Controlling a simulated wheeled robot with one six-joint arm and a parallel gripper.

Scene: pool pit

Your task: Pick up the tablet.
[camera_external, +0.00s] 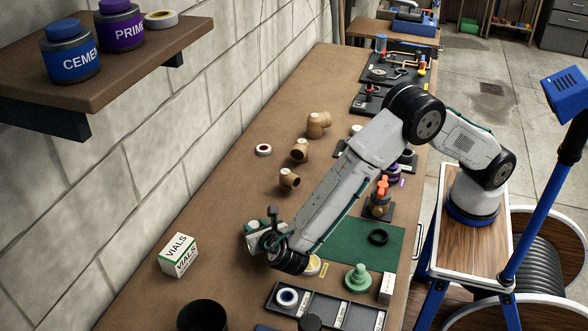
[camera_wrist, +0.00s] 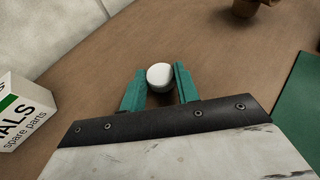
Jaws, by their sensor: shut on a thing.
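The tablet (camera_wrist: 159,76) is a small white rounded piece with a smooth top. In the wrist view it sits between the two green fingers of my gripper (camera_wrist: 161,70), which is shut on it. The brown bench top (camera_wrist: 95,75) shows around and behind it. In the external view my gripper (camera_external: 258,236) is low over the near part of the bench, right of the vials box. The tablet cannot be made out in that view. I cannot tell whether it still touches the bench.
A compartment tray (camera_external: 318,304), a green knob (camera_external: 357,278) and a green mat (camera_external: 372,236) lie to the right. Brown pipe fittings (camera_external: 300,150) stand farther back.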

